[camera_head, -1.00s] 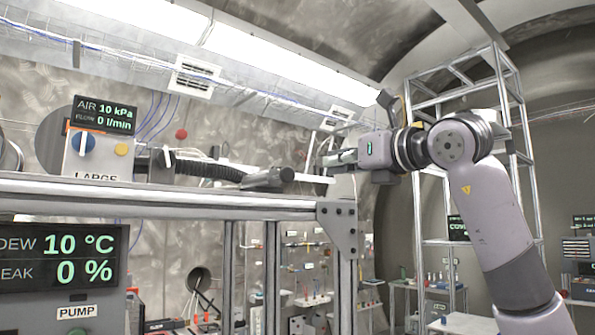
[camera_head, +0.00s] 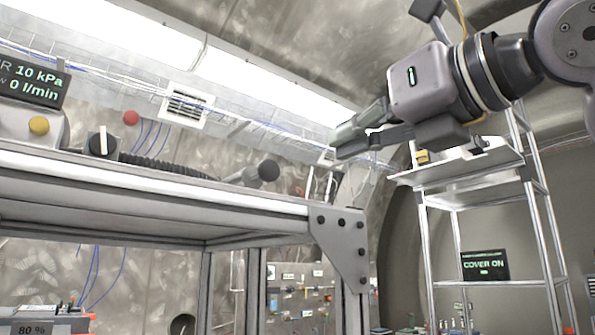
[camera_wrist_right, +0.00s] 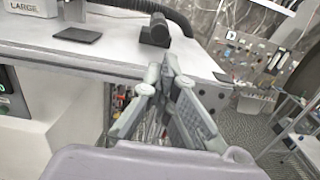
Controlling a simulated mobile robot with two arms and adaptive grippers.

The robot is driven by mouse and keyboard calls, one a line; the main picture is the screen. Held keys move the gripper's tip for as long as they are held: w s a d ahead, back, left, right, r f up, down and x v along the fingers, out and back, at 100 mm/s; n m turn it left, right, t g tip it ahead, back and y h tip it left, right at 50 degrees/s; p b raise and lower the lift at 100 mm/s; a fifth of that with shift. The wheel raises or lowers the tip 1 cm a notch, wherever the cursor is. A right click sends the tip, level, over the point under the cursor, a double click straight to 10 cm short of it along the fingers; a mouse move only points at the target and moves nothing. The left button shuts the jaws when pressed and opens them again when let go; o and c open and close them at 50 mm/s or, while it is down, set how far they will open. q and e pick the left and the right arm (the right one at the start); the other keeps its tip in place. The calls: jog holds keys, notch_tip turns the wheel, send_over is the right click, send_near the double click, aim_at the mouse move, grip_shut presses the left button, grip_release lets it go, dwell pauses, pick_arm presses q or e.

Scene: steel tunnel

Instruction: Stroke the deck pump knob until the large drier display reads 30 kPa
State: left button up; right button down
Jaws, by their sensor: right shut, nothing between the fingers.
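The large drier display (camera_head: 33,82), cut off at the left edge of the head view, reads 10 kPa and 0 l/min. Its cream housing (camera_head: 22,124) has a yellow button; the "LARGE" label (camera_wrist_right: 24,6) shows in the wrist view. A dark knob-ended cylinder (camera_head: 266,171), which looks like the deck pump knob, lies on the deck near its edge; it also shows in the wrist view (camera_wrist_right: 157,30). My right gripper (camera_head: 358,138) is shut and empty, above and right of the knob, apart from it. My left gripper is not in view.
The deck's metal front rail (camera_head: 150,183) and corner bracket (camera_head: 345,245) stand below my right gripper. A black dial (camera_head: 102,143) and a ribbed hose (camera_head: 165,167) lie behind the rail. A metal rack (camera_head: 465,172) stands at the right, with a "COVER ON" screen (camera_head: 485,265).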

jog(key=p, duration=0.3)
send_near(273, 171)
jog(key=p+x, duration=0.3)
jog(key=x, duration=0.3)
jog(key=shift+r, duration=0.1)
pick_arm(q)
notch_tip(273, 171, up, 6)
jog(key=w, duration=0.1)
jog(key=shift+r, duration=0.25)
pick_arm(e)
jog(key=shift+w+a, duration=0.35)
jog(key=shift+w, duration=0.1)
